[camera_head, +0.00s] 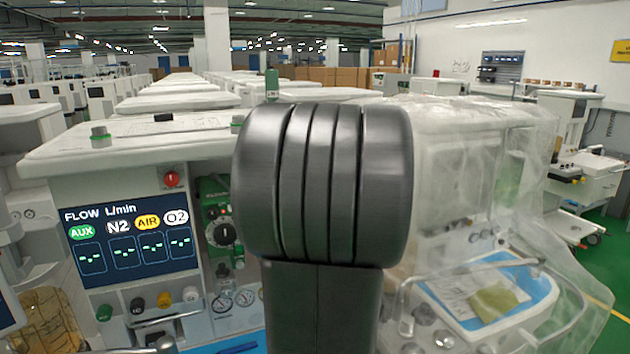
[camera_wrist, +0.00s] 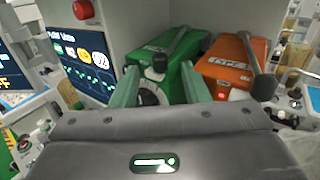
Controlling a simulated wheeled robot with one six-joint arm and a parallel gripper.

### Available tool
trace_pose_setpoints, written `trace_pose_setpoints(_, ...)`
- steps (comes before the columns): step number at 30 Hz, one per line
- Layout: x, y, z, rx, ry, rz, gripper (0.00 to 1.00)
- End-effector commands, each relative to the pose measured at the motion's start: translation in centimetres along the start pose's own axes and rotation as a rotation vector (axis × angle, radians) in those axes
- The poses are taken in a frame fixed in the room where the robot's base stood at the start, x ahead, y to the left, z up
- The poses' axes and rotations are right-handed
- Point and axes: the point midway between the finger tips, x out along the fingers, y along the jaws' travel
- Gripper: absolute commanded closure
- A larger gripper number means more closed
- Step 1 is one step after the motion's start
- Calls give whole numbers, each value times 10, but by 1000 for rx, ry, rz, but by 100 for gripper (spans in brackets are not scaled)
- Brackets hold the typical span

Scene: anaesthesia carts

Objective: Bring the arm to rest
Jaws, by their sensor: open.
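My gripper (camera_wrist: 159,68) shows in the wrist view with its two greenish fingers apart. Nothing is seen held between them. My black arm link fills the middle of the head view and hides my gripper and part of the green box (camera_head: 212,200) there.
An orange box (camera_wrist: 232,65) with a black-knobbed lever stands right of the green one. The anaesthesia cart's flow screen (camera_head: 125,235) is at left. A plastic-draped cart (camera_head: 470,190) is at right. More carts fill the background; green floor shows at far right.

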Motion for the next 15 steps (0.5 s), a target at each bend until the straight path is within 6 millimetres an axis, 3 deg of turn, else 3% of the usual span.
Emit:
trace_pose_setpoints(7, 35, 1, 1, 1, 1, 3, 58)
trace_pose_setpoints(15, 46, 2, 0, 0, 0, 0, 58)
